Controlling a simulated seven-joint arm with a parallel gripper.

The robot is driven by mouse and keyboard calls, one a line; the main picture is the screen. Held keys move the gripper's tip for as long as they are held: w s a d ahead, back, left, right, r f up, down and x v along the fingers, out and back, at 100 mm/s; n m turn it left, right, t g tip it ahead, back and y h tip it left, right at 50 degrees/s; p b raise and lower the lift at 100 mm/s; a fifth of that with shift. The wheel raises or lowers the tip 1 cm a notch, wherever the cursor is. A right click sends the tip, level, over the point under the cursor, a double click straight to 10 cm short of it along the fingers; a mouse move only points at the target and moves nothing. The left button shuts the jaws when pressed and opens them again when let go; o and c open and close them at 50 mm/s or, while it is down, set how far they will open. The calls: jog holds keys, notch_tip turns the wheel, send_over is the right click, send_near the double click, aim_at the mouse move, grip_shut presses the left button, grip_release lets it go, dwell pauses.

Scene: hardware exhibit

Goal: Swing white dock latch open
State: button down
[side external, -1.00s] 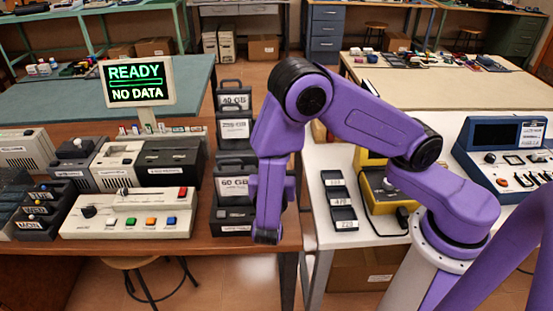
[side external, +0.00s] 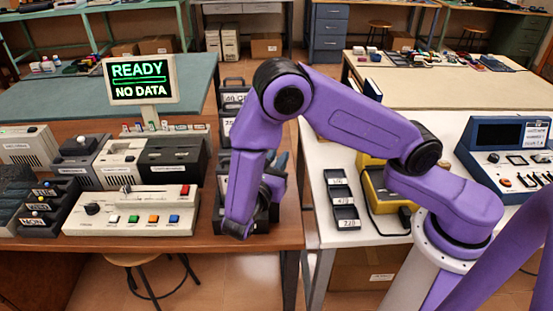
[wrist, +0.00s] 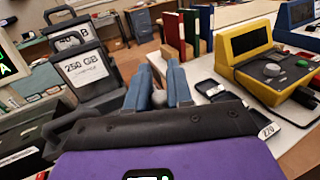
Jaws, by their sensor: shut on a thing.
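The white dock (side external: 116,163) stands on the brown bench in the side view, between a grey dock and a black dock. A dark piece shows at its front edge, but the latch is too small to make out. My gripper is mostly hidden behind my purple forearm in the side view, right of the docks and among the cartridges. In the wrist view my gripper (wrist: 160,86) has its blue fingers close together, with a small rounded grey thing (wrist: 158,98) between them. I cannot tell what it is. The white dock is not clearly seen there.
The black dock (side external: 172,160) stands right of the white dock. A control panel (side external: 130,210) with coloured buttons lies in front. A sign (side external: 140,80) reads READY, NO DATA. A 250 GB cartridge (wrist: 86,68) stands left of my fingers. A yellow device (wrist: 262,55) is at right.

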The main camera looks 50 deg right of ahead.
jog(key=c, duration=1.1)
grip_release()
jog(key=v, duration=1.7)
jog(key=shift+a+f, duration=0.1)
jog(key=shift+a, duration=0.15)
jog(key=s+d+r+m+g+y, duration=0.2)
jog(key=d+g+y, duration=0.15)
jog(key=d, duration=0.25)
jog(key=s+d+r+m+g+y, duration=0.2)
jog(key=d+r+m+y, duration=0.15)
jog(key=d, duration=0.25)
jog(key=s+d+m+y, duration=0.1)
jog(key=s+d+y, duration=0.1)
jog(key=s+y, duration=0.1)
jog(key=s+d+m+y, duration=0.2)
jog(key=s+d+y, duration=0.1)
jog(key=s, duration=0.2)
jog(key=s+d+r+m+g+y, duration=0.1)
jog(key=s+d+y, duration=0.2)
jog(key=s+y, duration=0.1)
jog(key=shift+d, duration=0.15)
